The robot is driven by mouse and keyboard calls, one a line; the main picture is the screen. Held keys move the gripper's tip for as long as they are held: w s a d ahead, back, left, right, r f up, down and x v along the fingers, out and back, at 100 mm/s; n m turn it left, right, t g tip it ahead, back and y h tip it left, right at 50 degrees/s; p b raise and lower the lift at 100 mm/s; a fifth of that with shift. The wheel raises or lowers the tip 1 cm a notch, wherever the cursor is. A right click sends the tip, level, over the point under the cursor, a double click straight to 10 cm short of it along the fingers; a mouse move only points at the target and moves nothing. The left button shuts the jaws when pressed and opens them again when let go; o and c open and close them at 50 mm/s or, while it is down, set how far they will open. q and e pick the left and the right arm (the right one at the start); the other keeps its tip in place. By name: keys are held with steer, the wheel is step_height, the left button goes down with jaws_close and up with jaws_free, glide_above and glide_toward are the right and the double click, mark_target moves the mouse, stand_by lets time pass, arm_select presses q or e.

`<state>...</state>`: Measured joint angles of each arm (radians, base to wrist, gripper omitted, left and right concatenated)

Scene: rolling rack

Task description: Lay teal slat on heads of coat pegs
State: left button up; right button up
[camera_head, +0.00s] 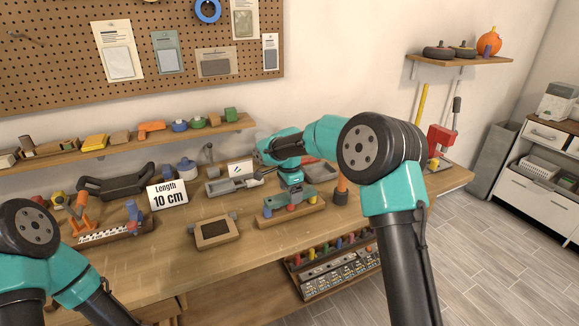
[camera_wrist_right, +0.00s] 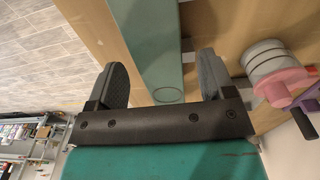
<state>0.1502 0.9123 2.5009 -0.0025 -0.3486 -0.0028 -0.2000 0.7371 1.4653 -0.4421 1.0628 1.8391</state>
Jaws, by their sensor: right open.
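The teal slat (camera_head: 298,196) lies across the heads of the coat pegs (camera_head: 290,208), which are blue, yellow and red and stand in a wooden base (camera_head: 291,217). My right gripper (camera_head: 291,183) is just above the slat, pointing down, and is open. In the right wrist view, the slat (camera_wrist_right: 150,40) runs between the two spread fingers (camera_wrist_right: 163,78), with a gap visible on each side. A round outline shows near its end. The slat hides the tops of the pegs. My left arm is at the lower left; its gripper is out of view.
An orange-handled tool (camera_head: 341,189) stands close right of the slat. A grey tray (camera_head: 232,185) lies behind. The bench's front left (camera_head: 150,255) is clear.

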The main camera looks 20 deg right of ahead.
step_height(320, 180, up, 16)
steer(key=shift+a+r, duration=0.25)
steer(key=shift+a, duration=0.1)
stand_by(0.7)
